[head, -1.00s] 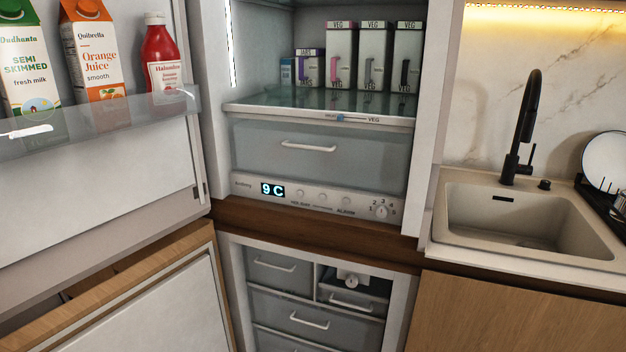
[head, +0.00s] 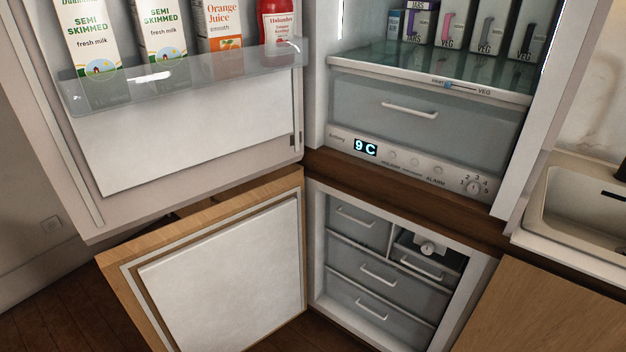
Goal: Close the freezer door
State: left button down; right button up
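The freezer door (head: 222,268) stands wide open at the lower left in the head view. It has a wood edge and a pale inner panel, and it is hinged beside the freezer opening. The freezer compartment (head: 376,274) is at the lower middle, below the fridge, with several grey drawers with white handles. Neither of my grippers is in view.
The fridge door (head: 190,140) above is also open, with cartons and a red bottle (head: 279,28) on its shelf. The fridge compartment (head: 425,112) is open. A sink (head: 584,212) is at right. Dark wood floor (head: 50,318) shows at lower left.

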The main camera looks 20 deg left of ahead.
aim_at(226, 276)
jog(key=i+j+z, duration=0.1)
jog(key=j+z, duration=0.2)
jog(key=j, duration=1.15)
jog(key=j+z, duration=0.2)
jog(key=j, duration=0.2)
jog(key=j+z, duration=0.15)
jog(key=j, duration=0.3)
jog(key=k+j+z, duration=0.2)
jog(key=j, duration=0.2)
jog(key=j+z, duration=0.15)
jog(key=j, duration=0.25)
jog(key=k+j+z, duration=0.2)
jog(key=j, duration=0.15)
jog(key=j+z, duration=0.2)
jog(key=j, duration=0.2)
jog(key=k+j+z, duration=0.15)
jog(key=k+j, duration=0.1)
jog(key=j, duration=0.1)
